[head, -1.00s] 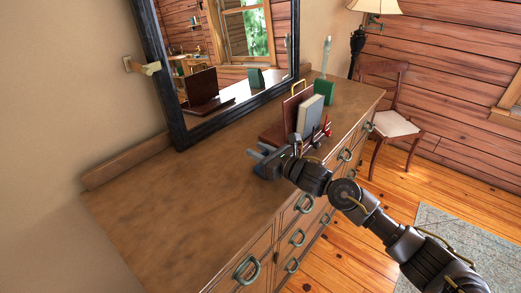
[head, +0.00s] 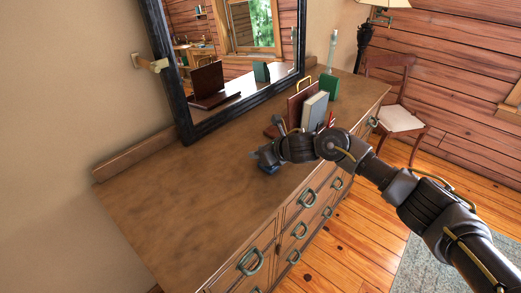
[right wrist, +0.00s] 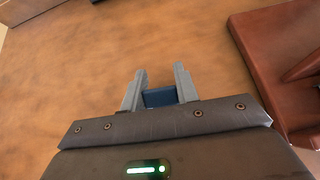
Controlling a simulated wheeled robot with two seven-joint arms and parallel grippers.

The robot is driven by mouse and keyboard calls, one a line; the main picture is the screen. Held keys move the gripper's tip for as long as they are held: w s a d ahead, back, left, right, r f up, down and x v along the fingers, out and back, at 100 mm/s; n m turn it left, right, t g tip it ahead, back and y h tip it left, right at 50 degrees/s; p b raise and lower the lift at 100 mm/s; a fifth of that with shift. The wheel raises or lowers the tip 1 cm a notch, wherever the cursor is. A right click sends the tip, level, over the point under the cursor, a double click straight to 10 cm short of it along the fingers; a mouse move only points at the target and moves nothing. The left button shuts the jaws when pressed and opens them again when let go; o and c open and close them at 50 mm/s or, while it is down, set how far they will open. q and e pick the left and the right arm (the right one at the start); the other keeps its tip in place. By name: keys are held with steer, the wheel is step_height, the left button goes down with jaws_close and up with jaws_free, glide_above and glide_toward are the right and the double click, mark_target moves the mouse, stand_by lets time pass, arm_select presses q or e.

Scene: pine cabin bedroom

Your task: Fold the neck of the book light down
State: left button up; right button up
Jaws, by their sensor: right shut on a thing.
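My right gripper (head: 262,157) is low over the dresser top, left of the book rack. In the right wrist view its two grey fingers (right wrist: 160,90) are shut on a small dark blue block between them. I take this block to be part of the book light (right wrist: 160,98); its blue also shows under the gripper in the head view (head: 268,168). The book light's neck is not clear in either view; the gripper and wrist cover much of it. My left gripper is not in view.
A brown wooden rack (head: 298,103) with a grey book (head: 314,110) stands right of the gripper. A green block (head: 329,87) is behind it. The dark-framed mirror (head: 186,120) rises at the back. The dresser top (head: 190,205) is clear at left.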

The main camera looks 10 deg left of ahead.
stand_by(0.3)
steer(key=o, duration=1)
steer(key=b+v, duration=0.2)
steer(key=v, duration=0.9)
steer(key=shift+w, duration=0.15)
